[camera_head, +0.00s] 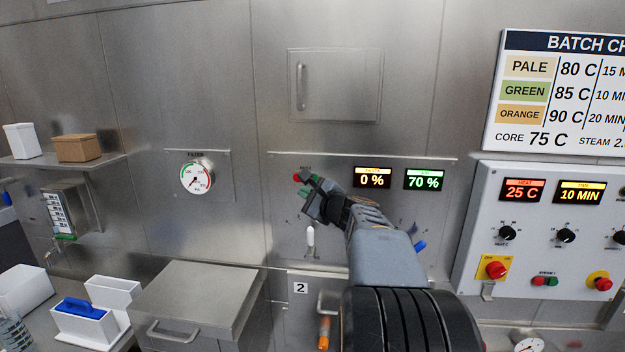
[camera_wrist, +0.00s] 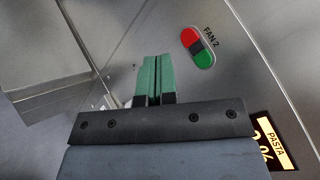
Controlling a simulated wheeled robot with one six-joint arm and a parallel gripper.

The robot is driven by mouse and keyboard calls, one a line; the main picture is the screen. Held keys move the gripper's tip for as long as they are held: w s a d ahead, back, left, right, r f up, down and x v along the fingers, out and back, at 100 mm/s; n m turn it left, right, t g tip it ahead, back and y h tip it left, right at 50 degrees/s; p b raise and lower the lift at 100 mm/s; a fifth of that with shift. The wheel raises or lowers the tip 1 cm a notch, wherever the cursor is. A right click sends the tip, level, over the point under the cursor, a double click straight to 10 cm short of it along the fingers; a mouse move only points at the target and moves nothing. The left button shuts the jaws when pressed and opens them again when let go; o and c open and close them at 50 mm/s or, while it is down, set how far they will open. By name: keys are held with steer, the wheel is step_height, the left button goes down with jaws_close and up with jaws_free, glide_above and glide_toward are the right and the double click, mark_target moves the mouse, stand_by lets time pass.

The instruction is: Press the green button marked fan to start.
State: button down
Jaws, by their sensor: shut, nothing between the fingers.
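The green button (camera_wrist: 205,58) is the lower half of a small oval switch labelled FAN 2 on the steel wall, in the wrist view. A red button (camera_wrist: 189,38) is its upper half, with a dark piece between them. In the head view the red button (camera_head: 297,178) shows just left of my gripper; I cannot make out the green one behind the gripper. My gripper (camera_head: 307,182) is shut and empty, close to the switch. In the wrist view its green fingers (camera_wrist: 154,75) point left of the switch, apart from the green button in the picture.
Displays reading 0 % (camera_head: 372,178) and 70 % (camera_head: 424,179) sit right of the switch. A white lever (camera_head: 310,237) is below it. The right control panel (camera_head: 475,220) has knobs and another red-green button pair (camera_head: 545,282). A dial gauge (camera_head: 196,176) is at left.

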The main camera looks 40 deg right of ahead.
steer(key=w+d+p, duration=0.4)
steer(key=w+d, duration=0.2)
steer(key=shift+w, duration=0.2)
stand_by(0.4)
steer(key=shift+w+d, duration=0.15)
steer(key=shift+d, duration=0.05)
stand_by(2.0)
steer(key=shift+w+d, duration=0.15)
steer(key=shift+w+d, duration=0.25)
steer(key=shift+w, duration=0.05)
stand_by(0.9)
steer(key=shift+s+a, duration=0.1)
stand_by(0.3)
steer(key=shift+s+a+b, duration=0.5)
steer(key=shift+b, duration=0.2)
